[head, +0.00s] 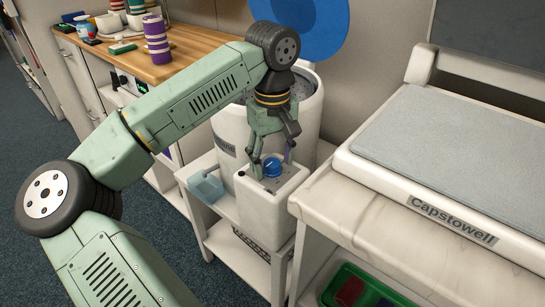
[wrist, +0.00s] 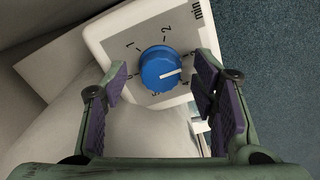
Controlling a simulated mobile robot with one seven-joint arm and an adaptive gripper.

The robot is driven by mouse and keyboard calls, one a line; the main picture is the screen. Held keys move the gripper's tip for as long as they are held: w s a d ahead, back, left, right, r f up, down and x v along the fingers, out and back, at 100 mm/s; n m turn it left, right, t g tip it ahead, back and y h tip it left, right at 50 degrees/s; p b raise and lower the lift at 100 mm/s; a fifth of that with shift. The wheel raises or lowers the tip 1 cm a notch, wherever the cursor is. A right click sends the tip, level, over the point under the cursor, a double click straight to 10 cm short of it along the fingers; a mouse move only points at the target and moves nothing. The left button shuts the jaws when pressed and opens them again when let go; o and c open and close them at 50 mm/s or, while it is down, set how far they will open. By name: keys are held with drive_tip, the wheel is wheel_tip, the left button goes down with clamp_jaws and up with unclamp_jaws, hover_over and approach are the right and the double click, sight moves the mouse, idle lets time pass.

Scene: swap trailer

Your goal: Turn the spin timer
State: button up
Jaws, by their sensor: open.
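The spin timer is a blue round knob (head: 272,167) on top of a white box in front of a round white drum. My gripper (head: 271,158) points down above the knob in the head view. In the wrist view my gripper's two purple-padded fingers (wrist: 163,95) are apart, one on each side of the knob. I see no finger touching the knob.
The white drum (head: 310,110) stands behind the knob, with a blue round lid (head: 305,25) raised above it. A small light-blue container (head: 206,188) sits at the left. A Capstowell changing-table-like unit (head: 450,234) stands close at the right. A wooden counter (head: 190,45) holds cups behind.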

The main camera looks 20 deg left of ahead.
sight(272, 162)
wheel_tip(272, 162, up, 12)
idle(0.7)
idle(0.4)
